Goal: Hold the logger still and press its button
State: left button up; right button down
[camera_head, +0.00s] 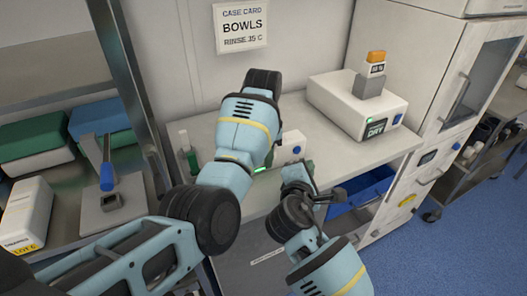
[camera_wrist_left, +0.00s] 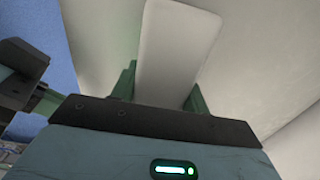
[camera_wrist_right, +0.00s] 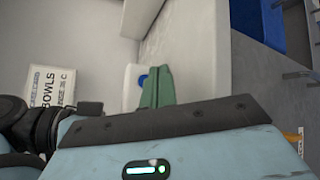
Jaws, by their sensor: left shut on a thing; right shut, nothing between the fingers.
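The logger is a white block (camera_head: 290,147) with a blue button (camera_head: 297,150), standing on the grey bench. My left gripper (camera_wrist_left: 162,90) is shut on the logger, whose pale body (camera_wrist_left: 178,45) sits between the green fingers in the left wrist view. In the head view my left arm hides most of this gripper and part of the logger. My right gripper (camera_wrist_right: 158,82) is shut and empty. Its green fingers are close in front of the button (camera_wrist_right: 143,80) and partly cover the white logger (camera_wrist_right: 132,90). I cannot tell whether they touch the button.
A white dryer box (camera_head: 345,105) with a grey and orange piece on top stands to the right on the bench (camera_head: 225,130). A green tube (camera_head: 185,140) stands at the left. A blue bin (camera_head: 360,195) is below the bench. A card (camera_head: 242,28) hangs on the wall.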

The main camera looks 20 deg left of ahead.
jog(key=shift+s+d, duration=0.9)
jog(key=shift+s, duration=0.2)
pick_arm(q)
jog(key=o, duration=1.3)
notch_tip(320, 180, up, 7)
jog(key=shift+r, duration=0.2)
